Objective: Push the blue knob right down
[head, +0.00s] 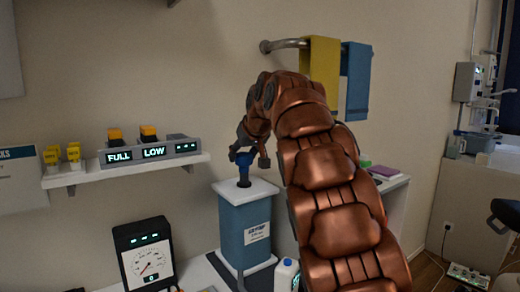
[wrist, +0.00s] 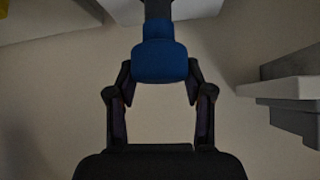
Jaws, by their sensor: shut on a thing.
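The blue knob (head: 244,158) sits on a dark stem above the white top of a blue-grey box (head: 245,232) in the head view. A gap with the stem showing lies between the knob and the white top. My gripper (head: 250,155) comes from above and is shut on the knob. In the wrist view the knob (wrist: 160,62) is between the two fingertips of my gripper (wrist: 160,78), with its wide end toward the palm and the dark stem beyond it. My copper arm hides part of the area right of the box.
A wall shelf (head: 125,170) with a FULL/LOW display unit and yellow items is at left. A dial gauge (head: 148,258) stands left of the box. A white bottle (head: 286,274) stands close to its right front. Yellow (head: 320,65) and blue (head: 357,80) towels hang on a rail behind.

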